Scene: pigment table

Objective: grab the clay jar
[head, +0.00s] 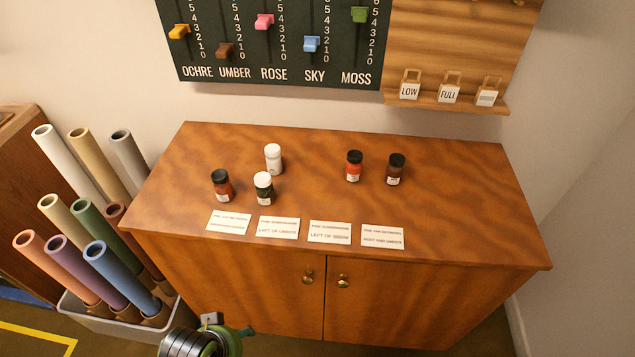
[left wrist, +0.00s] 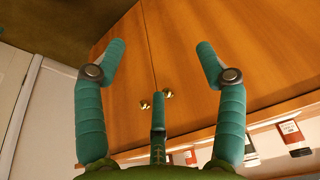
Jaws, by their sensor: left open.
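Several small jars stand upright on the wooden cabinet (head: 440,215). One jar with a black lid and reddish-brown contents (head: 222,187) is at the left. A black-lidded orange-red jar (head: 353,168) and a black-lidded dark brown jar (head: 395,171) stand right of centre. I cannot read which one is clay. My left gripper is low in front of the cabinet; in the head view only its wrist shows at the bottom edge. In the left wrist view the left gripper (left wrist: 160,52) is open and empty, facing the cabinet doors. My right gripper is not in view.
A white jar (head: 273,160) and a white-lidded dark green jar (head: 263,190) stand near the left jar. Several cards (head: 329,232) lie along the front edge. A bin of rolled tubes (head: 95,316) stands left of the cabinet. The cabinet top's right side is clear.

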